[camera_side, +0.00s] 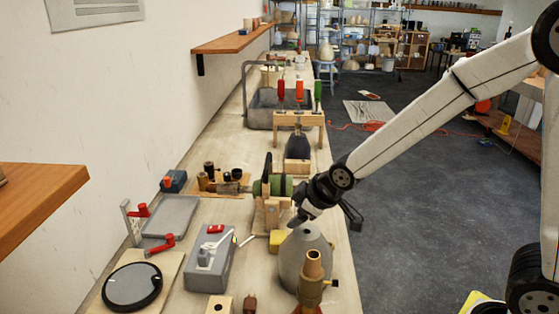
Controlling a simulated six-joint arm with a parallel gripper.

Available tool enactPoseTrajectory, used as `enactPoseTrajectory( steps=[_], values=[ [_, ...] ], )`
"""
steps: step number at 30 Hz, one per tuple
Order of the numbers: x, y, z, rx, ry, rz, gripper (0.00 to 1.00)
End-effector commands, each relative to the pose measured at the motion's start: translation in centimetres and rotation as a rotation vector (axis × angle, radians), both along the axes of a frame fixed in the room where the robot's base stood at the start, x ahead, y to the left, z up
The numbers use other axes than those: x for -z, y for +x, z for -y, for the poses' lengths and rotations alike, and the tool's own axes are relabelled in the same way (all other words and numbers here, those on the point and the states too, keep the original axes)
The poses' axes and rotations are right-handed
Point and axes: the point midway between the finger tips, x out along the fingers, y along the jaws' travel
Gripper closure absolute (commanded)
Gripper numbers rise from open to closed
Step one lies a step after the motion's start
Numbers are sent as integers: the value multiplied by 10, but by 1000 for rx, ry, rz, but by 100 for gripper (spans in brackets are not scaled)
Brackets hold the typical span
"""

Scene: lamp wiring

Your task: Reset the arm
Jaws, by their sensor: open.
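My gripper (301,217) is at the right side of the long workbench (170,240), just above a grey dome-shaped piece (305,258). It is open; its fingers are small and dark here, and I cannot tell whether they touch the dome. I see nothing held in it. My arm reaches in from the right.
A brass-coloured stand (312,275) is in front of the dome. A yellow block (277,240) and a wooden jig with a green cylinder (272,187) are beside my gripper. A grey switch box (210,258) and round black disc (132,287) lie left. Open floor is right.

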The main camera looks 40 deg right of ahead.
Motion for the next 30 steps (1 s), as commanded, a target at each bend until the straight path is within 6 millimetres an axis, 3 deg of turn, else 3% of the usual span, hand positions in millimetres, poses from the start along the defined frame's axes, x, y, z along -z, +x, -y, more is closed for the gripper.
enactPoseTrajectory(
  steps=[6, 18, 24, 30],
  values=[
    [8, -52, 9, -31, -47, -125, 31],
    [37, -123, 44, 432, 141, -364, 31],
    [43, -140, 48, 532, 174, -413, 31],
    [43, -140, 49, 537, 176, -415, 31]
  ],
)
